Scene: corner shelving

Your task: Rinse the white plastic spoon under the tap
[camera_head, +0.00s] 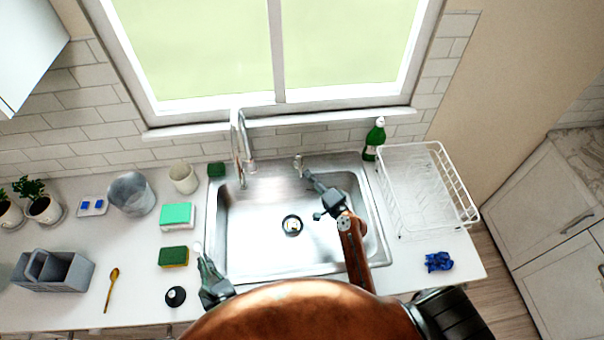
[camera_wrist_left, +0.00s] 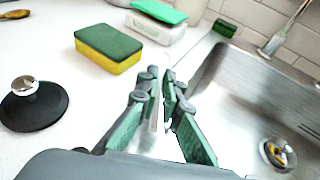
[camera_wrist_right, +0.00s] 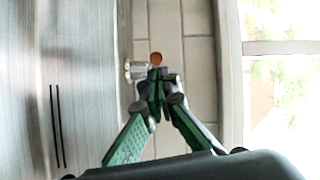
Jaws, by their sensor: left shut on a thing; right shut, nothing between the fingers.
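The white plastic spoon (camera_head: 197,247) is in my left gripper (camera_head: 205,263), at the sink's left rim; its bowl end points up toward the wall. In the left wrist view, a pale strip of the spoon (camera_wrist_left: 153,119) shows between the shut fingers (camera_wrist_left: 168,88). The chrome tap (camera_head: 237,140) stands behind the sink (camera_head: 255,250), its spout (camera_head: 252,167) over the back left of the basin. No water shows. My right gripper (camera_head: 305,173) is shut and empty beside the metal tap handle (camera_head: 298,161), which also shows in the right wrist view (camera_wrist_right: 136,70); I cannot tell whether they touch.
A green-yellow sponge (camera_head: 173,257), a teal-lidded box (camera_head: 177,216) and a black stopper (camera_head: 175,296) lie left of the sink. A green bottle (camera_head: 374,140) and a white dish rack (camera_head: 425,190) stand at right. The basin is empty around its drain (camera_head: 292,225).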

